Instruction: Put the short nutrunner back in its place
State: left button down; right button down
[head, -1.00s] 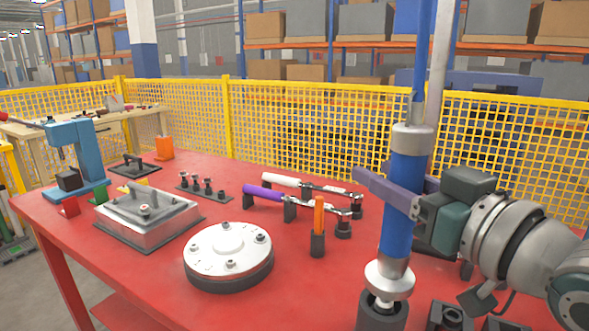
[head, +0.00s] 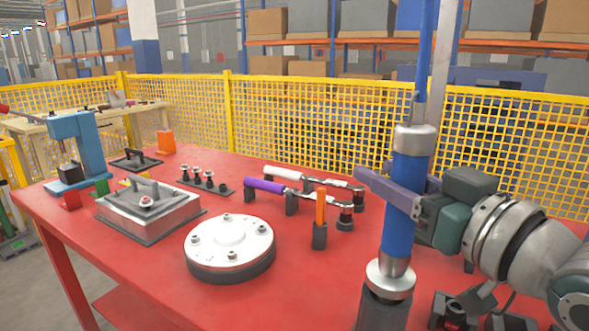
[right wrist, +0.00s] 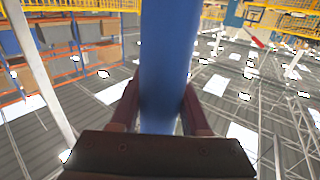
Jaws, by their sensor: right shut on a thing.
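The short nutrunner is a blue upright cylinder (head: 403,205) with a metal cap on top and a metal collar near its lower end. My right gripper (head: 385,184) is shut around the blue body from the right, with purple fingers on either side. The nutrunner's lower end meets a dark holder (head: 380,315) at the bottom edge; how deep it sits is hidden by the collar. In the right wrist view the blue body (right wrist: 168,70) stands between both fingers (right wrist: 160,108). My left gripper is not in view.
On the red table (head: 310,285) stand a round bolted cover (head: 229,245), a metal housing (head: 148,210), an orange-handled tool (head: 320,208) and two wrenches on stands, one purple-handled (head: 264,185), one white-handled (head: 282,174). Small dark parts (head: 455,312) lie right of the holder. A yellow fence (head: 300,125) stands behind.

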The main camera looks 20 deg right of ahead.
jog(key=shift+f+b, duration=0.7)
jog(key=shift+f, duration=0.1)
jog(key=c, duration=0.6)
grip_release()
jog(key=o, duration=0.3)
jog(key=s, duration=1)
jog(key=shift+d, duration=0.45)
jog(key=shift+w+f, duration=0.1)
